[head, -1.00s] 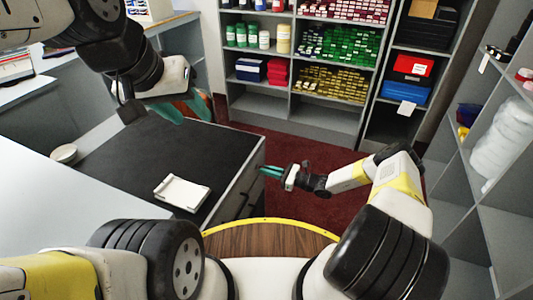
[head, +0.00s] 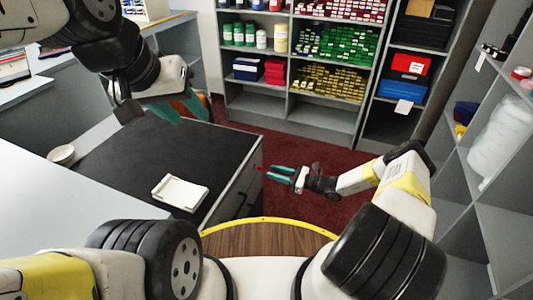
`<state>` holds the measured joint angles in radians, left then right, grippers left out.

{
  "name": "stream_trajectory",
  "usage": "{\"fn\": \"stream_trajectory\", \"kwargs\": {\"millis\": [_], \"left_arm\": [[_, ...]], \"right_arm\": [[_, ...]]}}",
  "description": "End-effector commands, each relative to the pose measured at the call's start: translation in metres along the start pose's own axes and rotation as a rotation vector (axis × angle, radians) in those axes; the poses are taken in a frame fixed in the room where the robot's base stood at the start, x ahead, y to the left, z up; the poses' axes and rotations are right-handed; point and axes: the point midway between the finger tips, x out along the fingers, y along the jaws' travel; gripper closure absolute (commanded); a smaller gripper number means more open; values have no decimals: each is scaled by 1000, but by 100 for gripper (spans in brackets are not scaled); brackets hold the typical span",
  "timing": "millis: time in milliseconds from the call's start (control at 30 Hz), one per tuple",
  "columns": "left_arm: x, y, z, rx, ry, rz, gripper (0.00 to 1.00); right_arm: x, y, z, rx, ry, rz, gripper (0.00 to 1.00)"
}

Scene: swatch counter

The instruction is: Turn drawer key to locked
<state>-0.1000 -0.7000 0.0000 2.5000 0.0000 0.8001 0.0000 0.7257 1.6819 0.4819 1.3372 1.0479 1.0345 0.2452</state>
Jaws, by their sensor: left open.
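The drawer unit's front (head: 236,192) faces right, below the dark counter top (head: 150,150). A small red thing (head: 259,168), likely the drawer key, shows at the front's upper far corner. It is too small to tell its turn. My left gripper (head: 182,109) is open and empty above the far part of the counter.
A white tray or pad (head: 180,193) lies on the dark top, and a small round dish (head: 61,155) stands at its left. Shelves (head: 320,115) with paint jars and swatches stand at the back. A shelf of rolls (head: 495,140) is at right. Red floor between is clear.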

Motion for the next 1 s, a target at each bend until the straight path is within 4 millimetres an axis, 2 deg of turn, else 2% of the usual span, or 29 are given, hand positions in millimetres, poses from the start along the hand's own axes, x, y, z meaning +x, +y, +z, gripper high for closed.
{"fn": "stream_trajectory", "kwargs": {"millis": [100,233,767,867,1000], "left_arm": [[0,0,0,0,0,0,56],[0,0,0,0,0,0,56],[0,0,0,0,0,0,56],[0,0,0,0,0,0,56],[0,0,0,0,0,0,56]], "right_arm": [[-18,0,0,0,0,0,70],[-28,0,0,1,0,0,70],[-30,0,2,-5,2,5,70],[-30,-1,12,-37,21,36,70],[-29,-1,45,-140,83,136,70]]}}
